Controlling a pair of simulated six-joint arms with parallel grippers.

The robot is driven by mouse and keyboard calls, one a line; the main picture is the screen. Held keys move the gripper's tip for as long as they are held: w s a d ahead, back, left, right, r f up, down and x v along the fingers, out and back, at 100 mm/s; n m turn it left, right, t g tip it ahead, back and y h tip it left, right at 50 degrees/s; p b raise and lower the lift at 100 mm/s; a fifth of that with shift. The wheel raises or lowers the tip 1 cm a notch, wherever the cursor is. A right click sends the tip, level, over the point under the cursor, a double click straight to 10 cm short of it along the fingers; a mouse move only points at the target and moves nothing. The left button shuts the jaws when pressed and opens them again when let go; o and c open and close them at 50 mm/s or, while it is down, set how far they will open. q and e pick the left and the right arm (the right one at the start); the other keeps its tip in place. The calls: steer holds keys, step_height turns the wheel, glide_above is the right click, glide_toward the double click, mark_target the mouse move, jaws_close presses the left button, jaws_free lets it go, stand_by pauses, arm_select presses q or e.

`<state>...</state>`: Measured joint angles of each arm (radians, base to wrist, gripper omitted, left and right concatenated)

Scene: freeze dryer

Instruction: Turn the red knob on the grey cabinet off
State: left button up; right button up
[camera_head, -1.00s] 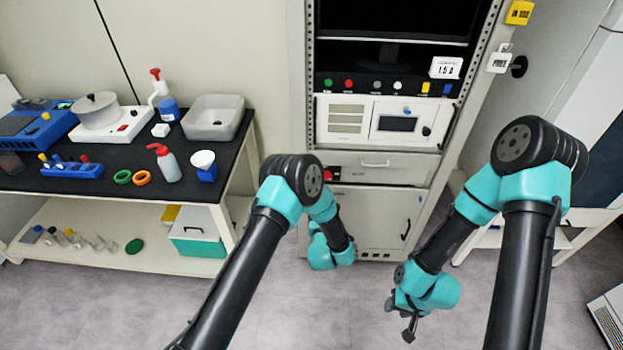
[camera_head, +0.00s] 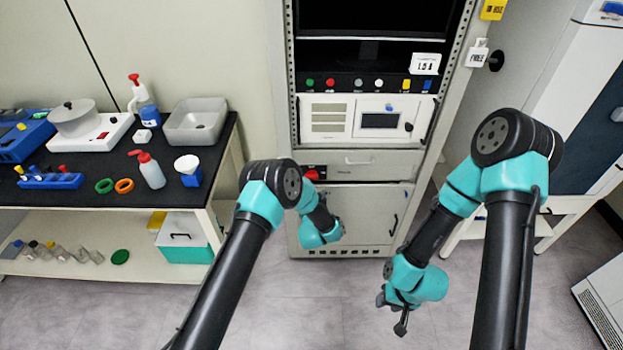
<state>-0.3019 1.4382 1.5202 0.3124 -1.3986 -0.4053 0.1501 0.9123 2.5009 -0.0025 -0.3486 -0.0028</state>
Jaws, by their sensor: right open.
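The grey cabinet (camera_head: 371,198) stands upright ahead of me. Its red knob (camera_head: 311,174) is at the left of the drawer-like panel, just above the lower door and partly close behind my left arm in the picture. My left arm reaches in from the left and its wrist is in front of the cabinet's lower left. The left gripper is hidden behind that wrist. My right gripper (camera_head: 402,318) hangs low over the floor, in front of and to the right of the cabinet, apart from it. It is open and empty.
A black-topped bench (camera_head: 85,205) with bottles, rings and a grey basin (camera_head: 195,121) stands at the left. A row of coloured buttons (camera_head: 368,83) sits higher on the cabinet. A white table (camera_head: 466,228) stands at the right. The floor between is clear.

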mark_target(312, 178)
arm_select(q)
steer(key=w, duration=0.9)
steer(key=shift+w, duration=0.4)
steer(key=c, duration=0.9)
